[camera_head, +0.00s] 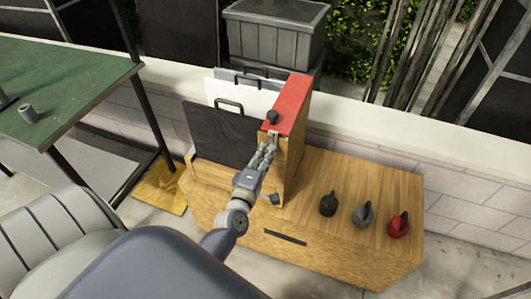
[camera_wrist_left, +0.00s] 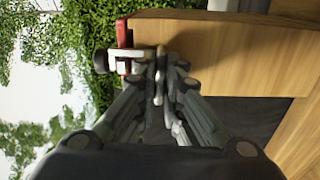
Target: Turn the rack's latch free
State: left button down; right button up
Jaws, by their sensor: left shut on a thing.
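The rack (camera_head: 293,168) is an upright wooden post with a red top, standing on a wooden bench beside upright boards. Its latch (camera_head: 274,132) is a small pale metal piece at the top front of the post, below a dark knob (camera_head: 272,117). In the left wrist view the latch (camera_wrist_left: 124,62) shows as a white bracket under a red strip, beside the fingertips. My left gripper (camera_head: 267,152) is shut on the latch at the post's front edge. Its fingers (camera_wrist_left: 160,75) hide most of the gripped part. My right gripper is not in view.
A black board (camera_head: 222,135) with a handle stands left of the post, with a white board (camera_head: 243,97) behind it. Three kettlebell-like weights, black (camera_head: 327,205), grey (camera_head: 362,216) and red (camera_head: 398,226), stand on the bench at right. A green table (camera_head: 70,85) is at left.

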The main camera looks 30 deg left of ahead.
pick_arm(q)
jog(key=shift+f+m+p, duration=0.1)
jog(key=shift+m+p, duration=3.35)
jog(key=shift+m, duration=5.25)
jog(key=c, duration=1.7)
grip_release()
